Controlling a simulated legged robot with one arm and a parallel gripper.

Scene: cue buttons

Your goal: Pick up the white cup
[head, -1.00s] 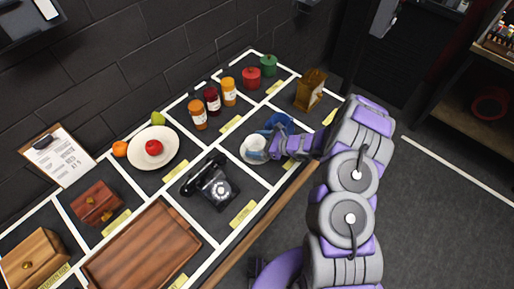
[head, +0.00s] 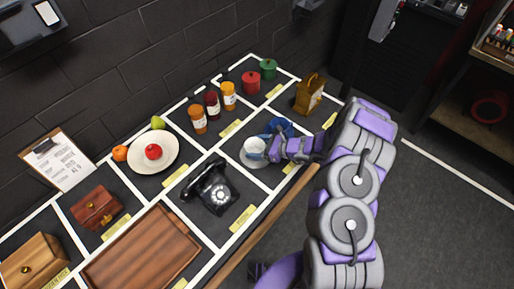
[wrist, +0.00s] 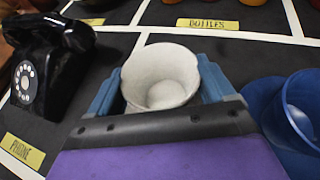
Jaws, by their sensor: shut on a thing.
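The white cup (wrist: 160,75) is between the two blue fingers of my gripper (wrist: 160,88) in the wrist view, one finger on each side of it. My gripper is shut on the cup. In the head view the white cup (head: 254,147) is at the tip of my arm, over a white saucer (head: 245,157) in a table compartment. Whether the cup touches the saucer I cannot tell. A blue cup (wrist: 302,105) on a blue saucer (wrist: 262,95) is close to the right of my gripper; in the head view it is partly hidden behind my gripper.
A black telephone (head: 212,187) stands left of the cup. Several bottles (head: 212,103) and pots (head: 251,82) are farther back. A brown lantern-like object (head: 309,93) is at the right. A plate with a red apple (head: 153,152) and a wooden tray (head: 140,255) are at the left.

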